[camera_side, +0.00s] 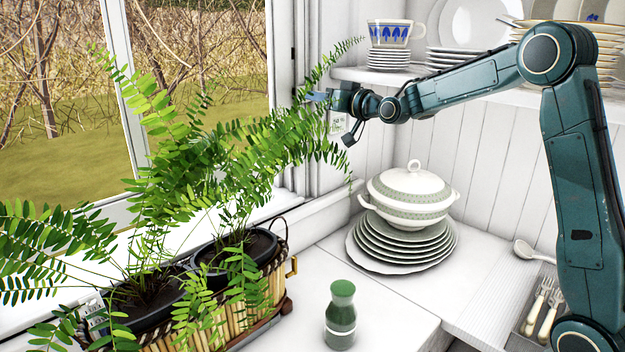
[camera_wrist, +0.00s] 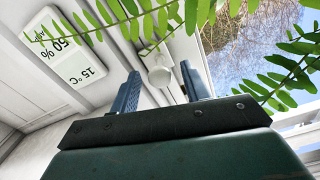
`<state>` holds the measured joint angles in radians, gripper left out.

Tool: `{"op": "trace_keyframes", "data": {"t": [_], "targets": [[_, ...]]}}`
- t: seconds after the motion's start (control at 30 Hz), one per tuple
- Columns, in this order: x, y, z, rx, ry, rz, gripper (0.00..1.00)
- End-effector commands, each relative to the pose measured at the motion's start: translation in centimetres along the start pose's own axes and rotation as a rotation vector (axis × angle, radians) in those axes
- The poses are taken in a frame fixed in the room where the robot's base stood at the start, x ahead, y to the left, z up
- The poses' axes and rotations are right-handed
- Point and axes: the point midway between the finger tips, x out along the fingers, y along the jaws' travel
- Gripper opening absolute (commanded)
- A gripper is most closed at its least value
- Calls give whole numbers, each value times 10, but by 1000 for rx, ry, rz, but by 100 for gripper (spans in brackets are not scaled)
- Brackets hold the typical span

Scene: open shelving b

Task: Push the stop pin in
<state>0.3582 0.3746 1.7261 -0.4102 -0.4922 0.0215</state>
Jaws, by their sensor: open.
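A white rounded knob (camera_wrist: 160,74), which looks like the stop pin, projects from the pale window frame in the wrist view. It appears between my two blue fingertips; I cannot tell how far beyond them it is. My gripper (camera_wrist: 158,80) is open, with nothing held between the fingers. In the side view my gripper (camera_side: 318,97) is raised beside the window frame, its fingers pointing left toward it. Fern fronds and the gripper hide the pin in that view. Whether the fingers touch anything is unclear.
Fern fronds (camera_side: 285,135) from a basket planter (camera_side: 265,310) surround my gripper. A thermometer display (camera_wrist: 70,50) hangs close by. Below are a lidded tureen (camera_side: 412,190) on stacked plates and a green bottle (camera_side: 341,315). A shelf (camera_side: 350,74) holds crockery.

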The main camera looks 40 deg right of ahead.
Motion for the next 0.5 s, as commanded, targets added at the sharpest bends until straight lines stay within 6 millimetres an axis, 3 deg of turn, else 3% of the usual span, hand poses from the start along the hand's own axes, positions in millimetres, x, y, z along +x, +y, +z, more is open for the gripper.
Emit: {"op": "trace_keyframes", "data": {"t": [0.5], "targets": [[-69,0,-1,1,3,3,47]]}}
